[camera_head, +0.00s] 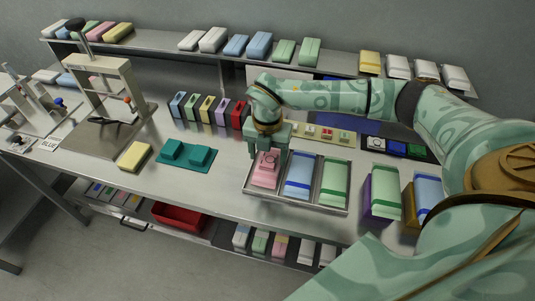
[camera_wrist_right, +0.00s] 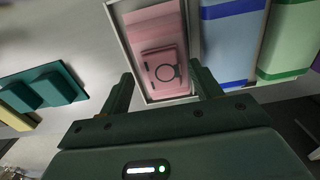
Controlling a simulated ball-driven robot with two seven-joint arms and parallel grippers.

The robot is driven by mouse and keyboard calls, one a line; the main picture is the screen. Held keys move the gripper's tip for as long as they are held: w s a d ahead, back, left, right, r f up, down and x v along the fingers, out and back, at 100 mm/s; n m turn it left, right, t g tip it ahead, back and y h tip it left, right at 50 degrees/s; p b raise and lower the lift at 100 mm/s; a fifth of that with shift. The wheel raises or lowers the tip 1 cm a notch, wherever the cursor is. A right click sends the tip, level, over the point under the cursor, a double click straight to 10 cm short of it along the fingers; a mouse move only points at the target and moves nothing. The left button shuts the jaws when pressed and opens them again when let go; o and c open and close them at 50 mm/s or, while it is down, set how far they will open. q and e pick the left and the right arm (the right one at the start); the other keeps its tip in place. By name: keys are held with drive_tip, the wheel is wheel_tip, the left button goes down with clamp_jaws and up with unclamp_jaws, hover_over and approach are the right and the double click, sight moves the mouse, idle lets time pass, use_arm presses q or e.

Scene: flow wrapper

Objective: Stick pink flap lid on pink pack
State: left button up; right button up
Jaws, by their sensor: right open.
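The pink pack (camera_head: 263,183) lies in the left part of a metal tray (camera_head: 295,203). The pink flap lid (camera_head: 267,161), a small darker pink plate with a dark ring, appears to lie flat on the pack. In the right wrist view the lid (camera_wrist_right: 166,70) covers the near part of the pack (camera_wrist_right: 147,22). My right gripper (camera_head: 268,152) is just above the lid, pointing down. In the right wrist view its open fingers (camera_wrist_right: 166,88) stand to either side of the lid, with nothing held. My left gripper is not in view.
A blue pack (camera_head: 299,172) and a green pack (camera_head: 334,182) lie beside the pink one in the tray. A teal block (camera_head: 188,153) and a yellow pack (camera_head: 134,156) are to the left. Coloured holders (camera_head: 207,108) stand behind. Taller packs (camera_head: 383,190) stand right of the tray.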

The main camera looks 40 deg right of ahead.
wheel_tip(320, 180, up, 16)
drive_tip(key=p, duration=0.3)
drive_tip(key=shift+f, duration=0.2)
drive_tip(key=shift+a+f, duration=0.1)
